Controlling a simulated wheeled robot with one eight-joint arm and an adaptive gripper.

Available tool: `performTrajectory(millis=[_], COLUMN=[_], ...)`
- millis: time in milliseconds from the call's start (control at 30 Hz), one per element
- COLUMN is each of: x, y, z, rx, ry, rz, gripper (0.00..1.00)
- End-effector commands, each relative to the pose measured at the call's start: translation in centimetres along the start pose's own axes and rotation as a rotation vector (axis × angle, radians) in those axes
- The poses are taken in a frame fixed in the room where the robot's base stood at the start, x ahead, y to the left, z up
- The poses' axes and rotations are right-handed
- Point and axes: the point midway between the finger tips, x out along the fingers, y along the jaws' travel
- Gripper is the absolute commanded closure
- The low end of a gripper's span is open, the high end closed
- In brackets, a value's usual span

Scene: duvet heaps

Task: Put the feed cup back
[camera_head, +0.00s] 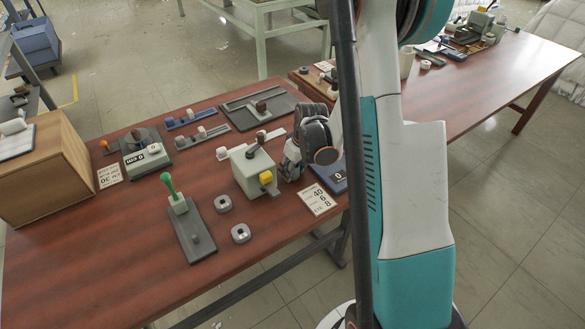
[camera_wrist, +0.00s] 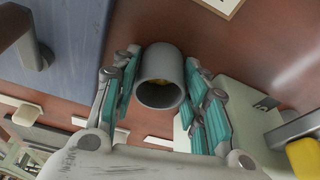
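Whether the cup touches the table is unclear. In the head view my gripper (camera_head: 290,162) is low over the table, just right of a pale green machine (camera_head: 248,171) with a dark-knobbed lever and a yellow part. The cup cannot be made out there. The machine also shows at right in the wrist view (camera_wrist: 240,100).
A blue device (camera_head: 335,178) with a display and a number card (camera_head: 318,199) lie right of the machine. A wooden box (camera_head: 45,170) stands at far left. The front-left wooden tabletop (camera_head: 90,270) is clear.

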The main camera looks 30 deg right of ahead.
Motion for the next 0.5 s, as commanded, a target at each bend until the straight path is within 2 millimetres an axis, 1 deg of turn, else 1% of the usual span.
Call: performTrajectory(millis=[67,367,500], x=[-0.04,-0.07,-0.7], y=[0.0,0.0,0.0], z=[-0.01,-0.02,-0.14], rx=[0.0,0.0,0.0], ry=[0.0,0.0,0.0], rz=[0.0,0.0,0.0], gripper=[0.42,0.42,0.42])
